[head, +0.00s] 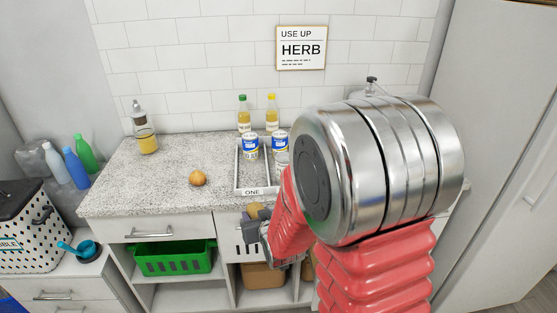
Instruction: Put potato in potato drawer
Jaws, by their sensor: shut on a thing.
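My gripper (256,222) is in front of the counter's front edge, below the tray. It is shut on a small tan, rounded thing that looks like the potato (255,210); the fingers hide part of it. A white drawer front with dark upright slots (232,249) is behind and left of the gripper, partly covered by my arm. A plain white drawer (140,227) with a bar handle is further left and looks shut. I cannot read a potato label on either drawer.
A round orange-brown onion-like thing (197,178) lies on the speckled counter (165,185). A tray marked ONE (238,172) holds cans and bottles. An oil bottle (145,130) stands at the back left. A green basket (172,258) sits on the shelf below. My arm hides the counter's right side.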

